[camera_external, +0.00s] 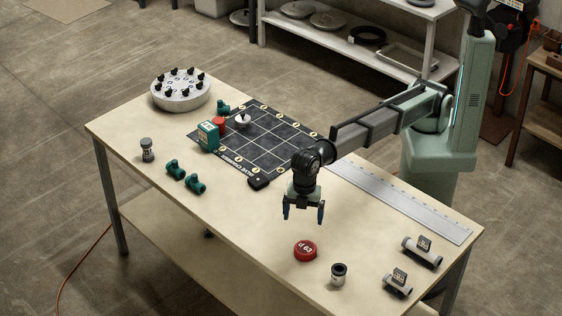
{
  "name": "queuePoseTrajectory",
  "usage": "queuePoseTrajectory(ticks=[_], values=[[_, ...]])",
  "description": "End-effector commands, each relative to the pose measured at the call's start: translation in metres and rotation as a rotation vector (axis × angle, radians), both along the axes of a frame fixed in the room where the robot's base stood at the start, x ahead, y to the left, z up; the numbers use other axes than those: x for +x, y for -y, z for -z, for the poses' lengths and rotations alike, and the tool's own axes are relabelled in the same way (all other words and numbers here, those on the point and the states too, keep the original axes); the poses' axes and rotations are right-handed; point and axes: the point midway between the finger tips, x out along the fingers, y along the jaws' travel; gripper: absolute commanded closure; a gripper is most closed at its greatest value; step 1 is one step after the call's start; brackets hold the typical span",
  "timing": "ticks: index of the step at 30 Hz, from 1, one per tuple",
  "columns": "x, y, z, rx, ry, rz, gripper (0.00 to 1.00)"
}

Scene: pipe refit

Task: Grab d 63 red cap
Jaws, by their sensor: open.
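The red cap (305,251) marked "d 63" lies flat on the table, with its label facing up, towards the table's front right part. My gripper (303,215) points down, above the table and up-picture of the cap. Its two dark blue fingers are spread apart with nothing between them. The gripper and the cap are apart.
A grey fitting with a dark top (339,274) stands right of the cap. Two grey pipe pieces with tags (422,252) lie farther right. A ruler (400,200) lies along the far edge. A black gridded mat (262,140) and green fittings (176,169) are left.

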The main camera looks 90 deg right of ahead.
Motion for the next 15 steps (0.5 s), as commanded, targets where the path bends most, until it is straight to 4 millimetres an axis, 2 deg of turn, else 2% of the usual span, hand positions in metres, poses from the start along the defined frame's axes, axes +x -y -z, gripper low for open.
queuePoseTrajectory(ticks=[8, 15], values=[[-0.005, -0.002, 0.018, -0.008, -0.002, -0.01, 0.0], [-0.005, -0.002, 0.058, -0.007, -0.003, -0.009, 0.0]])
